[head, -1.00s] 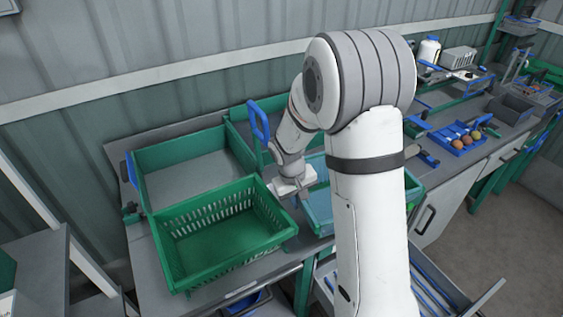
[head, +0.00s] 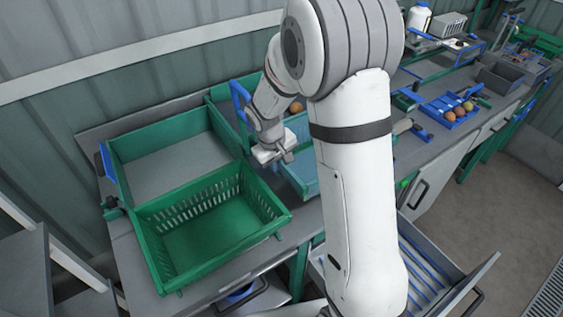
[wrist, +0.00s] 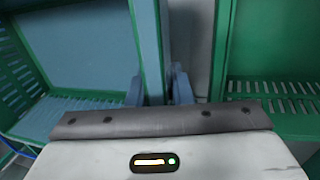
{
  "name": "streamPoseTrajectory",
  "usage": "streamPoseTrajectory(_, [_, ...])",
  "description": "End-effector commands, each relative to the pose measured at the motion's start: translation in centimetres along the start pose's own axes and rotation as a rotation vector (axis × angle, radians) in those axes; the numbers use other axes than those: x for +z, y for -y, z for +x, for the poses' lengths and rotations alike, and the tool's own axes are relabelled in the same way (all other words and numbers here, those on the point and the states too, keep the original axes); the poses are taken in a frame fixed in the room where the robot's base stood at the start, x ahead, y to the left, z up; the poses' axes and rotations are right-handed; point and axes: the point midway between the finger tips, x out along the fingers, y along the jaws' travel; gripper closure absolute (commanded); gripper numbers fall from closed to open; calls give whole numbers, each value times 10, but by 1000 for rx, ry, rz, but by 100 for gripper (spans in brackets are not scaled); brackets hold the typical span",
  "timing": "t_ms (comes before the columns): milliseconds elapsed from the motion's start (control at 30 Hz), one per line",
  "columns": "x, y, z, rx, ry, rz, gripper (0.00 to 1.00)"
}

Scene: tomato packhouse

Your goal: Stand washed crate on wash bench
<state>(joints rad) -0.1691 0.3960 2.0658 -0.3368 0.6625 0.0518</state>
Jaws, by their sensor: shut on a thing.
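A light blue crate (head: 301,178) shows partly behind my arm in the head view. It fills the left of the wrist view (wrist: 80,45). My gripper (head: 284,158) is shut on its near upright wall; the fingers straddle that wall in the wrist view (wrist: 160,92). My arm hides much of this crate, and I cannot tell whether its base touches anything. A green slotted crate (head: 205,262) stands upright and empty on the grey wash bench (head: 128,262), left of my gripper. It seems to be the green slotted wall at the right of the wrist view (wrist: 280,118).
A green-rimmed basin (head: 120,165) with a blue handle lies behind the green crate. An open drawer (head: 455,285) juts out at lower right. A blue tray (head: 437,112) of round produce and a white bottle (head: 419,18) stand farther right.

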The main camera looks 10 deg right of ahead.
Motion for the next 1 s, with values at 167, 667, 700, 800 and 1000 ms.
streamPoseTrajectory(167, [0,6,20,0,-1,-4,100])
streamPoseTrajectory(667, [-1,14,56,1,-3,-4,100])
streamPoseTrajectory(700, [-1,14,57,1,-3,-4,100])
streamPoseTrajectory(800, [-1,14,56,1,-2,-4,100])
streamPoseTrajectory(1000, [-1,14,56,1,-2,-5,100])
